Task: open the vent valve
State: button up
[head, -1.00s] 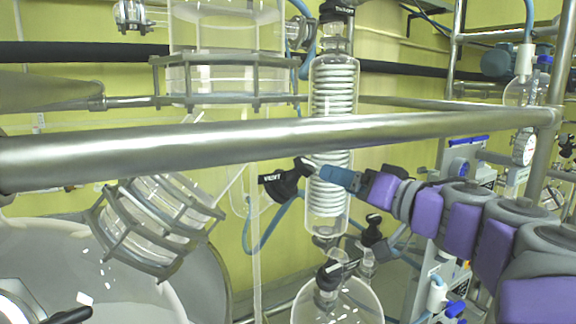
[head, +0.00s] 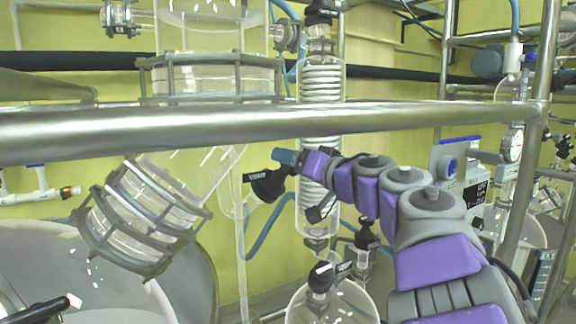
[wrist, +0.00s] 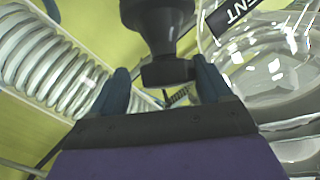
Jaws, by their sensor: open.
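The vent valve (head: 268,184) is a black knob with a black label, beside the glass column below the steel rail. In the wrist view its black handle (wrist: 163,72) lies between the two blue fingers of my gripper (wrist: 163,88), with a gap to the fingers at each side. Part of the "VENT" label (wrist: 232,18) shows at the upper right there. In the head view my gripper (head: 287,158) reaches the knob from the right, and its fingers partly overlap the knob. The jaws are open.
A thick steel rail (head: 190,128) crosses in front, just above the valve. The coiled glass condenser (head: 320,85) stands close to the right, partly behind my arm. A clamped glass port (head: 145,215) is at left, and a round flask (head: 335,303) is below.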

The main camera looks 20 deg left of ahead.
jog(key=a, duration=0.3)
jog(key=shift+w+a+f, duration=0.1)
jog(key=shift+a+f, duration=0.1)
jog(key=shift+f, duration=0.05)
jog(key=shift+c, duration=0.6)
jog(key=shift+d+r, duration=0.1)
jog(key=shift+d, duration=0.55)
jog(key=c, duration=0.5)
jog(key=shift+r, duration=0.1)
jog(key=c, duration=0.3)
jog(key=shift+c, duration=0.2)
jog(key=n+p, duration=0.1)
jog(key=p, duration=0.1)
jog(key=shift+r+p, duration=0.15)
jog(key=shift+p, duration=0.15)
